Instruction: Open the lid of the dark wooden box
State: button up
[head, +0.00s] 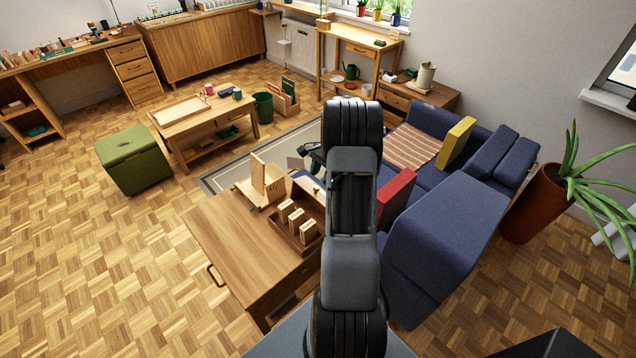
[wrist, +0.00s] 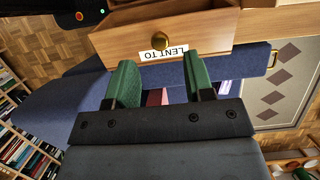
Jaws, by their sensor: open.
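I cannot pick out a dark wooden box with a lid for certain in either view. A brown open-topped box (head: 288,238) holding several upright pale pieces stands on a wooden chest (head: 235,240) in the head view; no lid shows on it. In the head view my arm hides most of the gripper.
A blue sofa (head: 447,230) with red (head: 397,192) and yellow (head: 455,143) cushions stands right of my arm. Beyond the chest are a low table (head: 215,115), a green pouf (head: 133,160) and a desk (head: 75,50). The parquet at left is clear.

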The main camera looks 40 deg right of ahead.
aim_at(317, 187)
jog(key=shift+p+x, duration=0.3)
jog(key=shift+x, duration=1.85)
grip_shut()
